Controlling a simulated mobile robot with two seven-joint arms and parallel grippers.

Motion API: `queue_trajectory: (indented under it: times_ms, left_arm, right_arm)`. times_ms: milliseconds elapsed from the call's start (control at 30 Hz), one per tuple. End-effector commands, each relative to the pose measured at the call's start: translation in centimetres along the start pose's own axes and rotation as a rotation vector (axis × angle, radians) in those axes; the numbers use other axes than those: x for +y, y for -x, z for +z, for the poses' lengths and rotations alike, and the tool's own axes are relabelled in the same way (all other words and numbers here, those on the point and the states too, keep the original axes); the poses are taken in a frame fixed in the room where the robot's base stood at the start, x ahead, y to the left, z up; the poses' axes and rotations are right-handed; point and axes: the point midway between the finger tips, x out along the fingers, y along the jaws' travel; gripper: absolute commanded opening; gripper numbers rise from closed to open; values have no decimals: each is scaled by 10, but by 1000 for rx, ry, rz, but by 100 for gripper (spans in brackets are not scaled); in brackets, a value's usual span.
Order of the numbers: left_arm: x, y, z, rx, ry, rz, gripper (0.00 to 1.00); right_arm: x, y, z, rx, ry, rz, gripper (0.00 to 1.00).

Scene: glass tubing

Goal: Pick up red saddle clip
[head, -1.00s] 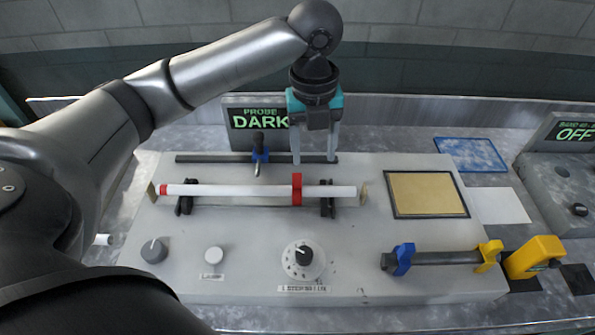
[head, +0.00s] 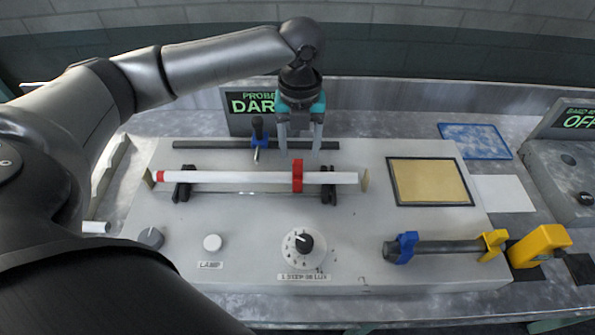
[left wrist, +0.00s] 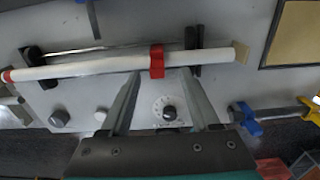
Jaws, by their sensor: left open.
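The red saddle clip (head: 297,176) sits around the white glass tube (head: 235,177), right of the tube's middle. The tube lies level across two black supports and has a red band at its left end. My left gripper (head: 300,152) is open and empty, pointing down just behind and above the clip in the head view. In the left wrist view the clip (left wrist: 157,61) shows beyond the spread fingers (left wrist: 165,80), roughly between their lines. The fingers appear apart from the clip. My right gripper is not in view.
A dark rail (head: 205,145) with a blue clamp (head: 258,135) runs behind the tube. A dial (head: 303,245) and a lamp knob (head: 212,242) are in front. A tan panel (head: 430,182) and a rod with blue and yellow holders (head: 447,246) stand right.

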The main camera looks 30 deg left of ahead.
Motion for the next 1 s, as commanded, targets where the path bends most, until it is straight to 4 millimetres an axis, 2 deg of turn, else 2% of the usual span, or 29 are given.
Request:
queue_trajectory:
  times_ms: [300,633,1000]
  left_arm:
    - [5,-44,-5,3,1,2,62]
    - [5,-50,-5,0,0,1,61]
    - [5,-49,-5,0,0,1,20]
  right_arm:
    - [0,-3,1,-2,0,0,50]
    - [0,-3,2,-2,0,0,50]
    - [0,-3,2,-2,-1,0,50]
